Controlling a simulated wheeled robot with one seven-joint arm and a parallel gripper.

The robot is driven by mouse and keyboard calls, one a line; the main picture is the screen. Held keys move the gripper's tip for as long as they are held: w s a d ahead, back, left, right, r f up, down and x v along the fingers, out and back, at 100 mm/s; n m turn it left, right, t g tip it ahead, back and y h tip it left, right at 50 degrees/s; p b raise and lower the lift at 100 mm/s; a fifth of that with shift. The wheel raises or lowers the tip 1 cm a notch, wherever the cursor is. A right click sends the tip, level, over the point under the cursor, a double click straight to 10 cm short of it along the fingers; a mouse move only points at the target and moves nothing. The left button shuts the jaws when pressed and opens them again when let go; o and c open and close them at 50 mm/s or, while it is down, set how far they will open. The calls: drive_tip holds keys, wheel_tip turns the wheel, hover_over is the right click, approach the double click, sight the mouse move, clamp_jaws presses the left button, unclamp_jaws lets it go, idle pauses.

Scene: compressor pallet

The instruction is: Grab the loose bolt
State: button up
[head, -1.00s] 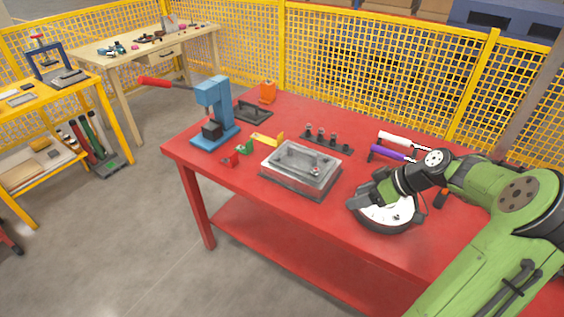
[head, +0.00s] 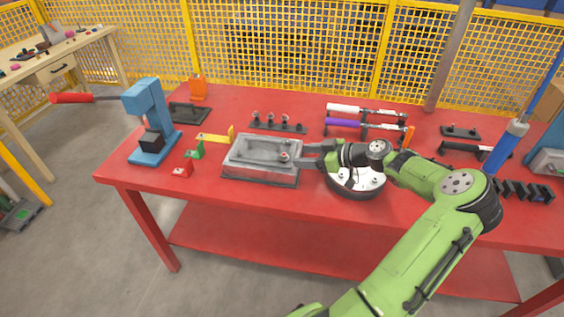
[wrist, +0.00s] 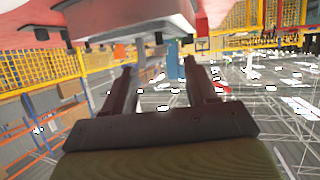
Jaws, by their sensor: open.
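A grey metal housing (head: 262,158) sits on the red table in the head view. Two small round bolt-like pieces show at its right end, an upper one (head: 285,142) and a lower one (head: 284,156); I cannot tell which is loose. My gripper (head: 304,155) is at the housing's right end, fingers pointing left toward the lower piece. In the wrist view my gripper (wrist: 158,70) has its two fingers apart with nothing held between them. No bolt can be made out in the wrist view.
A white round disc (head: 357,186) lies under my wrist. A blue press (head: 150,118), small red and green blocks and a yellow bracket (head: 216,136) stand left of the housing. A row of small fittings (head: 278,123) is behind it. The red table's (head: 230,203) front strip is clear.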

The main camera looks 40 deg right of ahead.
sight(287, 156)
drive_tip(key=b+x, duration=0.1)
drive_tip(key=x, duration=0.5)
drive_tip(key=shift+w+f, duration=0.1)
drive_tip(key=shift+w, duration=0.05)
drive_tip(key=shift+c, duration=0.4)
